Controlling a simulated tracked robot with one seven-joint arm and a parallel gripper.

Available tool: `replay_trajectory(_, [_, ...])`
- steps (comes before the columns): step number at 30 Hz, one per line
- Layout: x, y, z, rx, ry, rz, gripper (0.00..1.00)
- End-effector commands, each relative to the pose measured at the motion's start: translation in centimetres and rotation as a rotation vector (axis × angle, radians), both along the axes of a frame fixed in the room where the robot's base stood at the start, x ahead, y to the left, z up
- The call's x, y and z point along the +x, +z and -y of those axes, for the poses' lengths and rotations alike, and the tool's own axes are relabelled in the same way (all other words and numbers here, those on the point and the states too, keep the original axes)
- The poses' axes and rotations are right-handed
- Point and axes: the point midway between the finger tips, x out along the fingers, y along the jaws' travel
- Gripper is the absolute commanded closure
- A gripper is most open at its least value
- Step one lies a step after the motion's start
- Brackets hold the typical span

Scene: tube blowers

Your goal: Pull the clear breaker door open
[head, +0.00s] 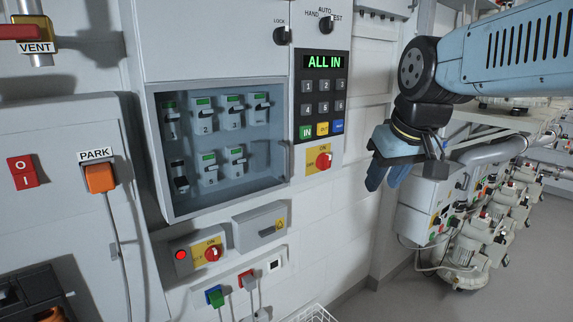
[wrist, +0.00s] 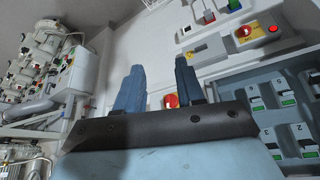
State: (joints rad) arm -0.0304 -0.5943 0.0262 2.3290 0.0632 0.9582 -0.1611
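The clear breaker door (head: 240,180) covers a recessed bay in the grey cabinet and looks shut. Several numbered breakers with green labels show behind it, in two rows. A small dark handle or latch seems to sit at its right edge. Part of the breaker bay (wrist: 300,88) shows at the right of the wrist view. My gripper (head: 384,183) is right of the door, apart from it, with its blue fingers pointing down. In the wrist view my gripper (wrist: 160,66) has its fingers apart with nothing between them.
A keypad panel (head: 321,95) reading ALL IN and a red knob (head: 323,160) lie between door and gripper. A grey drawer-like box (head: 260,227) and a red switch (head: 213,252) are below the door. Pumps (head: 480,240) stand at the right.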

Motion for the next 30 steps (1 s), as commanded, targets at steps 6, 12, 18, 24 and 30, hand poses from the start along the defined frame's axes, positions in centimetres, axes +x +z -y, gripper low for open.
replay_trajectory(6, [6.8, 3.8, -4.2, -0.014, 0.218, -0.038, 0.62])
replay_trajectory(12, [12.3, 6.0, -8.3, -0.015, 0.413, -0.057, 0.62])
replay_trajectory(18, [16.0, 7.2, -11.5, -0.008, 0.551, -0.064, 0.62])
replay_trajectory(24, [17.3, 7.3, -12.7, -0.006, 0.604, -0.064, 0.62])
replay_trajectory(30, [17.8, 5.5, -13.3, -0.004, 0.607, -0.066, 0.62])
